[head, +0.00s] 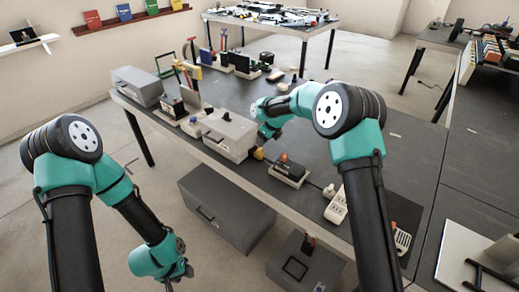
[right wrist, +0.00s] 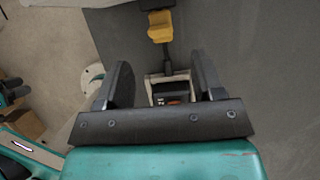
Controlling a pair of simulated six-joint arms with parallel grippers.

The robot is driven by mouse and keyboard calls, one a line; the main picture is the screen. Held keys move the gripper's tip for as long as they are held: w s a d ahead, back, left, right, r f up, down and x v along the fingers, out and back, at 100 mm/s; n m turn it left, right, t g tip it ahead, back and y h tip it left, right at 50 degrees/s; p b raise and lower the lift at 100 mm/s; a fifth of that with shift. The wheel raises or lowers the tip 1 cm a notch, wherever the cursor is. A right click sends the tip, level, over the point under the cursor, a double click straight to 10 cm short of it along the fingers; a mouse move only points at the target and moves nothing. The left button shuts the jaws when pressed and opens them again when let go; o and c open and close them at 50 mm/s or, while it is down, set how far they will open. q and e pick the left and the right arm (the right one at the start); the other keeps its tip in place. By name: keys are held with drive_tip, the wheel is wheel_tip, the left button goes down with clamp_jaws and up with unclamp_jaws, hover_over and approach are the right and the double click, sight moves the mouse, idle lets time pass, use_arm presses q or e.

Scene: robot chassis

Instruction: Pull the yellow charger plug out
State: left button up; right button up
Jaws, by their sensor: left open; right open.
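The yellow charger plug (head: 259,154) is on the workbench, beside the front right corner of a grey case. In the right wrist view the yellow plug (right wrist: 160,27) lies ahead of my fingers, with a dark cord running from it toward me. My right gripper (right wrist: 162,75) is open, and nothing is held between its fingers. A dark device in a pale frame (right wrist: 170,90) shows below and between them. In the head view the right fingers are mostly hidden by the wrist. My left gripper (head: 172,284) hangs low in front of the bench, open and cut by the bottom edge.
The grey case (head: 230,130) stands left of the plug. A black device on a white base (head: 290,168) and a white power strip (head: 336,208) are to its right. Drawer boxes (head: 226,208) stand under the bench (head: 400,150). The bench behind my right arm is largely clear.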

sight(259, 148)
drive_tip(key=x, duration=0.8)
drive_tip(key=shift+f, duration=0.2)
drive_tip(key=shift+c, duration=0.2)
clamp_jaws()
